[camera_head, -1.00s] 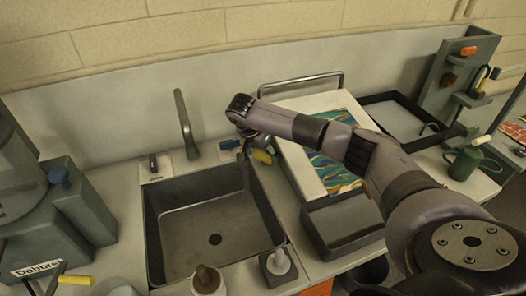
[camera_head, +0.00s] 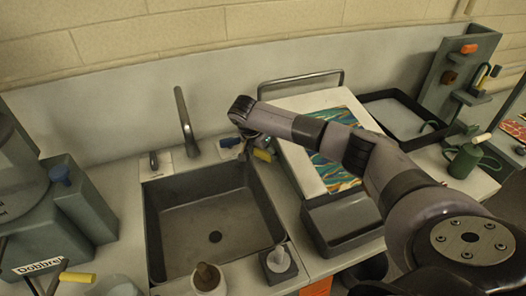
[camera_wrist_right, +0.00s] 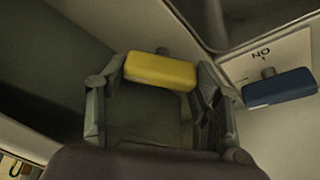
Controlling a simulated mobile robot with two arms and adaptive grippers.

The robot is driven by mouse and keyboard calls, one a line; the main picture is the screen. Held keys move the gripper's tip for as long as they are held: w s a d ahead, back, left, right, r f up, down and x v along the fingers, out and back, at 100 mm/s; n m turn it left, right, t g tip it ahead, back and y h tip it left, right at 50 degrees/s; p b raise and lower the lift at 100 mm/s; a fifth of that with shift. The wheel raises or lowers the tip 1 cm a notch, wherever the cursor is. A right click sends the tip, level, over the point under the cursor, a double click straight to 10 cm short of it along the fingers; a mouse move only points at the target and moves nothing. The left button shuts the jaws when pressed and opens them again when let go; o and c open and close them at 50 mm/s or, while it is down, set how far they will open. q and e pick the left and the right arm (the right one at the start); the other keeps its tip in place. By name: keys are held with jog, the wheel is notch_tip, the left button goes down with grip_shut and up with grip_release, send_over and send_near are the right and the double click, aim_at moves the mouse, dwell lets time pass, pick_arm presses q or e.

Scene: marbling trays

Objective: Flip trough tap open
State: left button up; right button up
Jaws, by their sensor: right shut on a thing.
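A yellow tap handle (camera_head: 262,155) sits at the right back corner of the grey sink. My right gripper (camera_head: 250,143) reaches down over it from the right. In the right wrist view the yellow handle (camera_wrist_right: 160,70) lies crosswise between the two fingers of my right gripper (camera_wrist_right: 157,88), which is shut on it. A blue tap lever (camera_head: 229,142) is just left of the gripper. It also shows in the right wrist view (camera_wrist_right: 280,87), beside a plate with upside-down "ON" lettering. The wrist hides part of the handle's mount. My left gripper is out of view.
The empty sink (camera_head: 190,205) has a tall spout (camera_head: 184,115) and a dark lever (camera_head: 153,160) behind it. A white board (camera_head: 310,105) with a marbled sheet (camera_head: 328,145) and a grey tray (camera_head: 342,222) stand right. Two small containers (camera_head: 207,278) (camera_head: 279,264) stand in front.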

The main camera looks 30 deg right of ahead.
jog(key=shift+w+m+g+b, duration=0.1)
jog(key=shift+m+g+b, duration=0.6)
jog(key=shift+m+b, duration=0.7)
jog(key=shift+m+g+b, duration=0.7)
jog(key=shift+m, duration=1.4)
jog(key=o, duration=0.9)
jog(key=shift+r, duration=0.1)
jog(key=v, duration=1.2)
jog(key=shift+a, duration=0.1)
